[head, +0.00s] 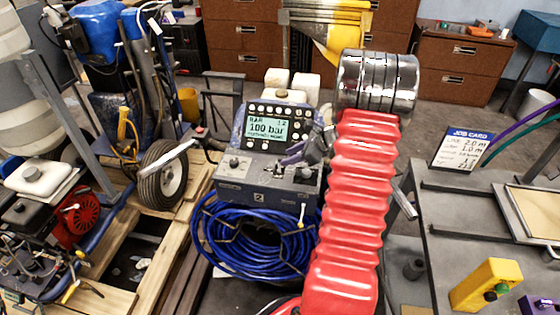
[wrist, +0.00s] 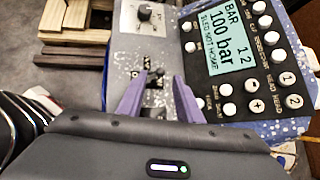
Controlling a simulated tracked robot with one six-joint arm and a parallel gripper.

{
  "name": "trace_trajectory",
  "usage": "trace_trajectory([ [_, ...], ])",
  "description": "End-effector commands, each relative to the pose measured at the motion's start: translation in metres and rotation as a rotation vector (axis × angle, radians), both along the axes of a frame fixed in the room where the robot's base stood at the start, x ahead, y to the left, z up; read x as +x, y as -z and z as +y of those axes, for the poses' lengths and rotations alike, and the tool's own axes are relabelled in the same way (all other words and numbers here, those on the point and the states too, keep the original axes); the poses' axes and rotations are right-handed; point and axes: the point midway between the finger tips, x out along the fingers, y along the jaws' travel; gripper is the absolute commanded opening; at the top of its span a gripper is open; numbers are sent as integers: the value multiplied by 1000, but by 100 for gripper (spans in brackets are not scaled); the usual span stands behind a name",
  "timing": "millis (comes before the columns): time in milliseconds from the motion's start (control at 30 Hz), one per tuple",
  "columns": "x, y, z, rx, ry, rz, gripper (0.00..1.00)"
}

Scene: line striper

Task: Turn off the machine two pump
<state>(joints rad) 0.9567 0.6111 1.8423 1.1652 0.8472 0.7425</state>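Machine two (head: 250,195) stands at the centre of the head view, a grey-blue box marked "2". Its display (head: 265,128) is lit and reads "100 bar"; it also shows in the wrist view (wrist: 221,38). A small dark toggle switch (wrist: 155,73) stands on the machine's panel, ahead of my fingertips. A black rotary knob (wrist: 145,13) is farther up the panel. My gripper (wrist: 160,82) is open, its two purple fingers apart at the panel, near the switch. I cannot tell whether they touch it. In the head view my gripper (head: 292,153) is over the panel's right part.
Coiled blue hose (head: 245,245) hangs on the machine's front. Round buttons (wrist: 256,105) flank the display, close to my right finger. Another machine with a red engine part (head: 82,215) is at left. A grey table (head: 455,230) with a yellow device (head: 486,285) is at right.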

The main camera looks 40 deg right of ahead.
Motion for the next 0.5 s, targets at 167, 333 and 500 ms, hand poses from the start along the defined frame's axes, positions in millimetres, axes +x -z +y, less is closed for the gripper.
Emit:
trace_trajectory([
  [167, 19, 20, 7, 1, -1, 1, 32],
  [333, 34, 35, 12, 2, -1, 0, 32],
  [500, 40, 41, 14, -1, 1, 0, 32],
])
